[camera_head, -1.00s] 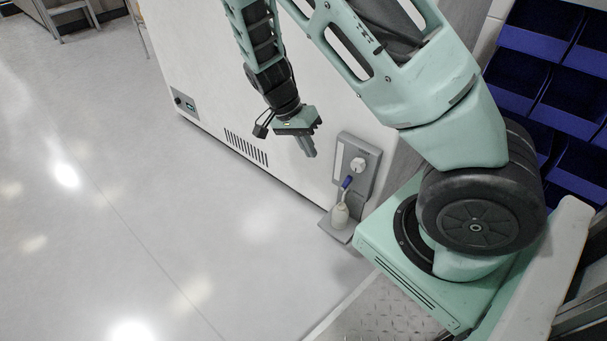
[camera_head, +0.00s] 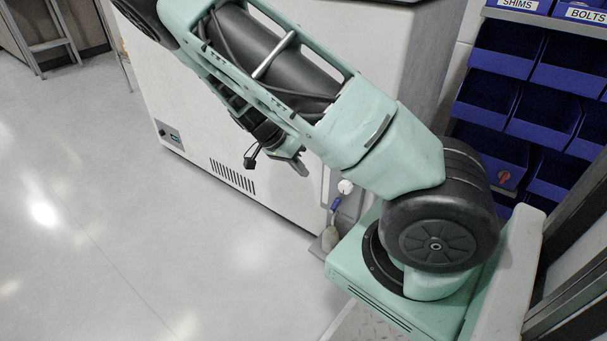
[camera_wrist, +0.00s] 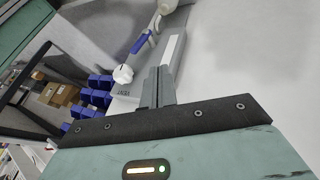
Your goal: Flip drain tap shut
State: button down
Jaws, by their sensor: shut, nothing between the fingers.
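The drain tap's blue lever (camera_head: 336,203) shows low on the grey panel of a white cabinet (camera_head: 290,80), partly behind my arm. A white round knob (camera_head: 345,187) sits just above it. In the wrist view the blue lever (camera_wrist: 142,45) stands beyond my fingertips, with the white knob (camera_wrist: 123,74) to its lower left. My gripper (camera_head: 299,166) is shut and empty, held left of the panel and apart from the lever. Its closed fingers also show in the wrist view (camera_wrist: 158,86), in front of the panel.
Blue bins (camera_head: 545,115) fill a rack at the right. A dark vent (camera_head: 232,177) lies low on the cabinet. The pale floor (camera_head: 120,240) at left is clear.

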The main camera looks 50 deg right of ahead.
aim_at(335, 206)
jog(key=s+d+f+b, duration=0.3)
jog(key=s+f+b, duration=0.2)
jog(key=s+f, duration=0.1)
jog(key=shift+s+f+b, duration=0.3)
jog(key=shift+s+f, duration=0.1)
jog(key=shift+f, duration=0.2)
jog(key=shift+w, duration=0.1)
